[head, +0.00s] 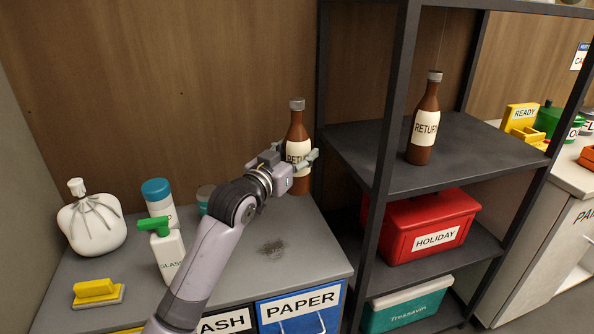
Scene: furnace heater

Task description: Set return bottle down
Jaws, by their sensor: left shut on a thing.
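A brown bottle with a cream RETURN label (297,125) and grey cap is upright at the back right of the grey counter (235,283). My left gripper (300,162) is shut on this bottle around its label, and the fingers hide part of the lettering. The bottle's base is partly hidden by the gripper, so I cannot tell whether it touches the counter. A second brown RETURN bottle (424,122) stands upright on the upper shelf (470,160) of the dark rack to the right. My right gripper is not in view.
A white tied bag (92,226), a yellow brush (97,291), a green-topped glass spray bottle (165,251) and a blue-capped container (156,198) stand on the counter's left. A rack post (390,130) rises right of the gripper. The shelf has free room around its bottle.

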